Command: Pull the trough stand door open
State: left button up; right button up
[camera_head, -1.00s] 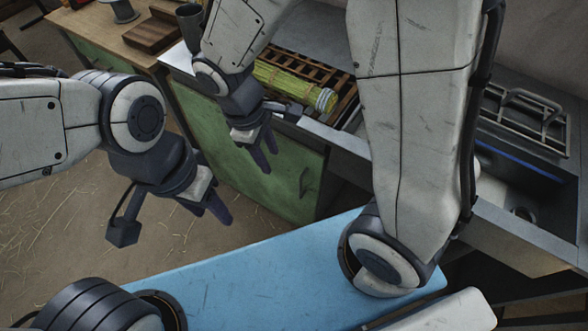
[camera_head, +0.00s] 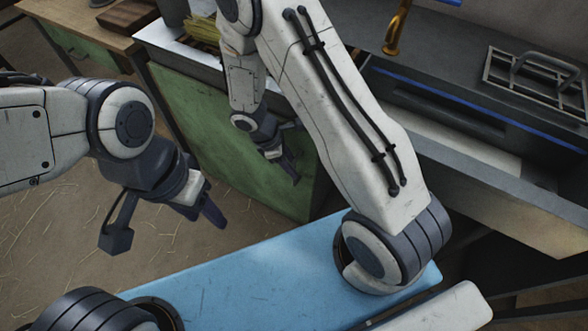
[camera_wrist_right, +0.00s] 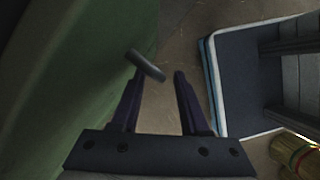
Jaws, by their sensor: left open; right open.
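The green trough stand door (camera_head: 200,125) is in the front of the stand and looks closed. It also fills the left side of the right wrist view (camera_wrist_right: 75,75). Its dark bar handle (camera_wrist_right: 146,66) shows there by the tip of the left finger; I cannot tell if they touch. In the head view the handle is not clear behind my right gripper. My right gripper (camera_head: 292,168) is open, low in front of the door's right part; its fingers also show in the wrist view (camera_wrist_right: 158,80). My left gripper (camera_head: 207,212) is open and empty above the floor.
A sink counter (camera_head: 490,190) with a brass tap (camera_head: 396,28) and metal rack (camera_head: 540,80) stands right. A straw bundle (camera_head: 203,28) lies on the stand, partly hidden. A wooden workbench (camera_head: 85,15) is at back left. The straw-strewn floor (camera_head: 70,240) is free at left.

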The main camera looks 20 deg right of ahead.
jog(key=shift+x, duration=1.15)
grip_shut()
dwell(0.6)
